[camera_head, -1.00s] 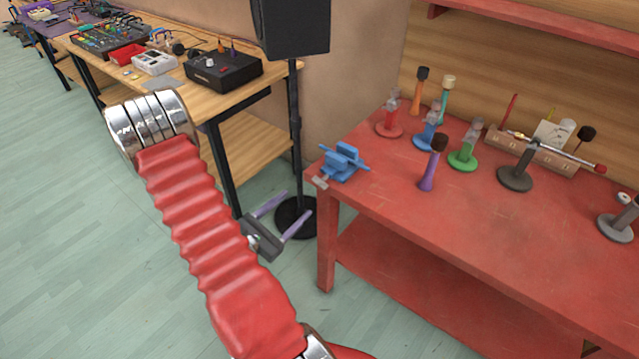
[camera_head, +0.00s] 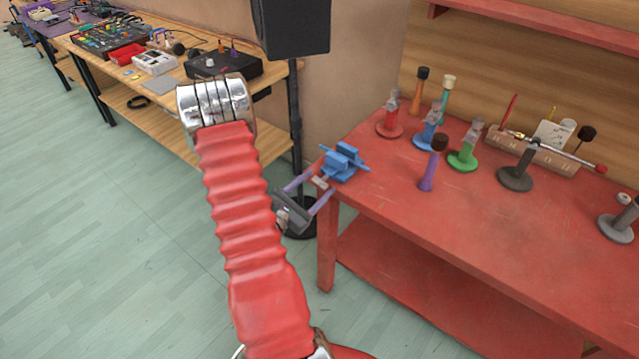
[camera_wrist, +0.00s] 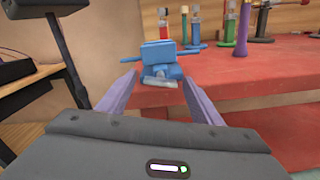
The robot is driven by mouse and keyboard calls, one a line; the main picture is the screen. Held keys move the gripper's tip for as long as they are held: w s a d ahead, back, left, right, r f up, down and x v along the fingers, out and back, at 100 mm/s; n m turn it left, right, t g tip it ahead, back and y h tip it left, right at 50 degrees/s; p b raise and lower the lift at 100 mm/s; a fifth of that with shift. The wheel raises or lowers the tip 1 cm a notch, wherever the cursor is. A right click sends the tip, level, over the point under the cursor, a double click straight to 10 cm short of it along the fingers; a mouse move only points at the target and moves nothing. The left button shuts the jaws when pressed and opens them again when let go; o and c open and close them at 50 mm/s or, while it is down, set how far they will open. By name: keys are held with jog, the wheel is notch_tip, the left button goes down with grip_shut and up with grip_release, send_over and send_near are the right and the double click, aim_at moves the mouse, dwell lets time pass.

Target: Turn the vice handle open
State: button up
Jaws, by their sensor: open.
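The blue vice (camera_head: 343,162) sits at the near left corner of the red bench. Its small light grey handle (camera_head: 319,182) sticks out at the bench's left edge. In the wrist view the vice (camera_wrist: 158,52) is straight ahead, with the grey handle (camera_wrist: 160,83) low on its near side. My gripper (camera_head: 321,184) is open, with its two purple fingers pointing at the vice. In the wrist view the fingers (camera_wrist: 158,78) show to the left and right of the handle, with a gap on both sides. I see no clear contact.
The red bench (camera_head: 440,245) carries several coloured stands, including a purple one (camera_head: 432,165) right of the vice. A black speaker on a stand (camera_head: 294,110) is close behind my gripper. A wooden table (camera_head: 150,68) with electronics stands at the left. The floor in front is clear.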

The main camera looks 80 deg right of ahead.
jog(key=shift+x, duration=1)
jog(key=shift+c, duration=0.3)
jog(key=c, duration=1)
jog(key=shift+n, duration=0.8)
jog(key=shift+w, duration=0.1)
jog(key=o, duration=1.1)
jog(key=shift+c, duration=0.2)
